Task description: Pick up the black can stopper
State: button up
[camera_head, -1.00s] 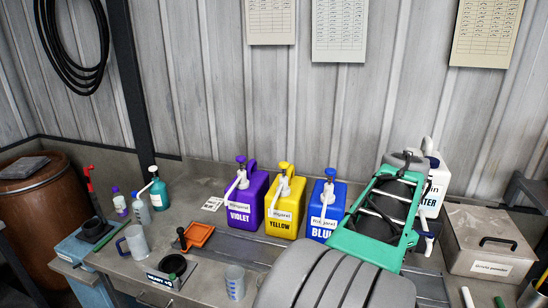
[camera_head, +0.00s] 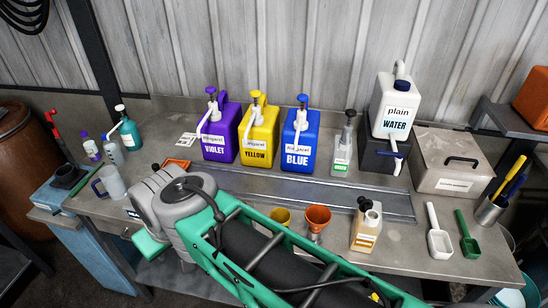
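I cannot tell for certain which thing is the black can stopper. A small beige can (camera_head: 366,232) with an orange label stands upright at the front right of the bench. A small dark cap (camera_head: 362,202) is at its top left, beside a pale opening. My green and grey arm (camera_head: 240,245) lies across the lower middle of the view, with its grey joint towards the left. My gripper does not show; its end is out of sight behind or below the arm.
Violet (camera_head: 222,133), yellow (camera_head: 259,135) and blue (camera_head: 300,141) pump cans stand along the back. A white water can (camera_head: 394,105) sits on a dark stand. An orange cup (camera_head: 317,219), a white scoop (camera_head: 438,240) and a grey box (camera_head: 450,165) are nearby. Bench surface around the scoops is partly clear.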

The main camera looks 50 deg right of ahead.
aim_at(365, 204)
jog(key=u, duration=0.75)
jog(key=k, duration=0.85)
jog(key=z, duration=0.1)
